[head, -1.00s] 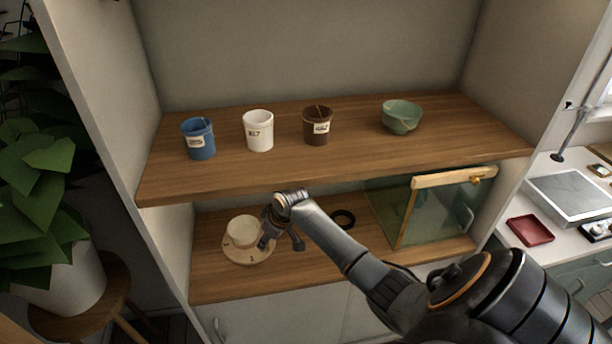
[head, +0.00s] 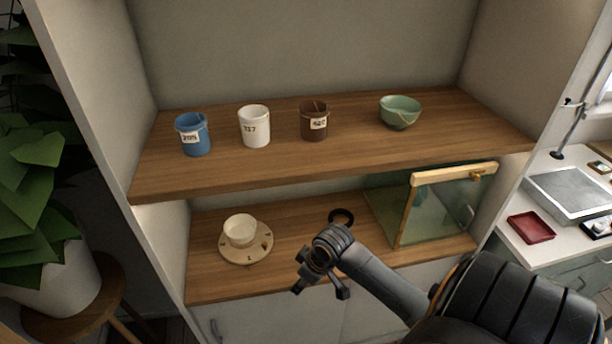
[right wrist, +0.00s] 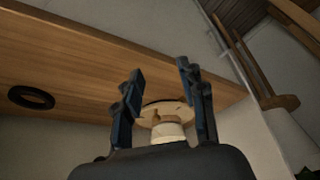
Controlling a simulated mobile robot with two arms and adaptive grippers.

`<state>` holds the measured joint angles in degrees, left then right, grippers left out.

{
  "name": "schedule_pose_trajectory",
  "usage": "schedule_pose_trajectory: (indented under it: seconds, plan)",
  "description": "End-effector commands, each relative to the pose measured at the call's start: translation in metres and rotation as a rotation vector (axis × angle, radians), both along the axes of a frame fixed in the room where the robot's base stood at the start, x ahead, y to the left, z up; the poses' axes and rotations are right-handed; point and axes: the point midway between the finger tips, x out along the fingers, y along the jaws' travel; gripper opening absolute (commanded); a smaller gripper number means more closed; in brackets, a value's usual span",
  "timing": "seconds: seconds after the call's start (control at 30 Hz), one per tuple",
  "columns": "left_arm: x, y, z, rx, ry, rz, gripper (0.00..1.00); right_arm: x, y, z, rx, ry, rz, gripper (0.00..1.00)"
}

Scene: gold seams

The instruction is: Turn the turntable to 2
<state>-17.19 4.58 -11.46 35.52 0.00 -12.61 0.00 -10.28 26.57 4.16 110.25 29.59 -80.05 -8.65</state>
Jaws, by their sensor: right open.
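The turntable (head: 247,256) is a round cream disc with dark marks on its rim, on the lower wooden shelf at the left. A cream bowl (head: 240,231) stands on it. In the head view a mark that looks like 1 faces the front; the other marks are too small to read surely. My right gripper (head: 318,288) is open and empty, in front of the shelf edge, to the right of and apart from the turntable. In the right wrist view the turntable (right wrist: 178,107) shows beyond and between the open fingers (right wrist: 160,90). My left gripper is not in view.
A black ring (head: 341,216) lies on the lower shelf, left of a glass box with a wooden frame (head: 440,212). The upper shelf (head: 330,160) above holds a blue cup (head: 193,136), white cup (head: 254,128), brown cup (head: 313,122) and green bowl (head: 400,113).

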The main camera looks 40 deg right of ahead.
Motion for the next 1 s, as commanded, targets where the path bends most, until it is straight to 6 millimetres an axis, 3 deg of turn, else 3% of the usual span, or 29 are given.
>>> schedule_pose_trajectory:
  seconds: [0.2, 0.4, 0.6, 0.87, 1.0]
  plan:
    - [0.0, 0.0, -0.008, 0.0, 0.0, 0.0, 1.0, -0.016, 0.013, -0.04, -0.003, 0.024, -0.027, 0.4]
    - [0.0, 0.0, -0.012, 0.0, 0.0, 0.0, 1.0, -0.019, 0.011, -0.068, -0.005, 0.033, -0.054, 0.4]
    - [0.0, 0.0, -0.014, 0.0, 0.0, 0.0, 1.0, -0.021, 0.01, -0.079, -0.006, 0.037, -0.065, 0.4]
    - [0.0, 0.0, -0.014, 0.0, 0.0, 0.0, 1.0, -0.021, 0.01, -0.08, -0.006, 0.037, -0.066, 0.4]
    - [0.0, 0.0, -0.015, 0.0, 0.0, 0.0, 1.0, -0.02, 0.011, -0.085, -0.01, 0.026, -0.062, 0.16]
